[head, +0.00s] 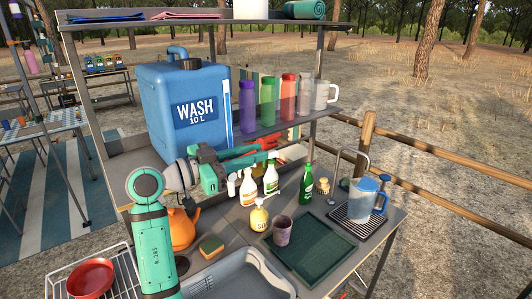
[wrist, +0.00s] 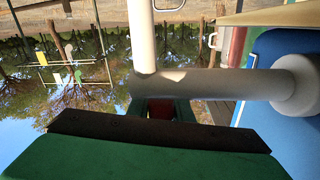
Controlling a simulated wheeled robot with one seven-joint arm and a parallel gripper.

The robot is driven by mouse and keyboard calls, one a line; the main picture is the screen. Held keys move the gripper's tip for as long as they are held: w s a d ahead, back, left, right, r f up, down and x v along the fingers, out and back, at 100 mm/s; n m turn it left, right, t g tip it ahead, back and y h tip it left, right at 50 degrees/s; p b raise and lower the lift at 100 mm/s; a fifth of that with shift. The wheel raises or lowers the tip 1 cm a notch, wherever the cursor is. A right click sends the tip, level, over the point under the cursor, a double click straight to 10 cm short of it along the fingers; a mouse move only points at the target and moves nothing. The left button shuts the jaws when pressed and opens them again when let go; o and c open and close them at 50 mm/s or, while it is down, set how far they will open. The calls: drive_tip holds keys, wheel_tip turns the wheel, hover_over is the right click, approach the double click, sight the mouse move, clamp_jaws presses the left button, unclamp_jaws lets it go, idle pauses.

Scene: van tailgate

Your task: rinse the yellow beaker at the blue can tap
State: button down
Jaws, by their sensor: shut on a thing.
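The blue can (head: 160,105), marked WASH 10 L, stands on the shelf; its blue side fills the right of the upside-down wrist view (wrist: 268,100). Its tap shows in the wrist view as a grey pipe (wrist: 210,98) with a pale spout (wrist: 143,40). My gripper (head: 272,158) is at the tap, just right of the can. In the wrist view its green, dark-padded fingers sit by the pipe, shut on a small red part (wrist: 160,109), seemingly the tap lever, partly hidden. I cannot make out a yellow beaker in either view. My arm hides the tap in the head view.
A yellow soap bottle (head: 259,217), a purple cup (head: 282,231), a green bottle (head: 306,185) and a blue-lidded jug (head: 362,200) stand on the counter. A basin (head: 240,275) is in front. Several coloured bottles line the shelf. The dark green tray (head: 312,250) is largely bare.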

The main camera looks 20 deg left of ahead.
drive_tip(key=shift+s+d+m+g+h, duration=0.25)
drive_tip(key=shift+d+m+g+h, duration=0.15)
drive_tip(key=shift+m+g+h, duration=0.45)
drive_tip(key=c, duration=1.8)
unclamp_jaws()
drive_tip(key=shift+c, duration=0.2)
drive_tip(key=shift+a, duration=0.1)
drive_tip(key=v, duration=1)
drive_tip(key=shift+s+a, duration=0.2)
drive_tip(key=shift+s, duration=0.05)
drive_tip(key=shift+s+a, duration=0.1)
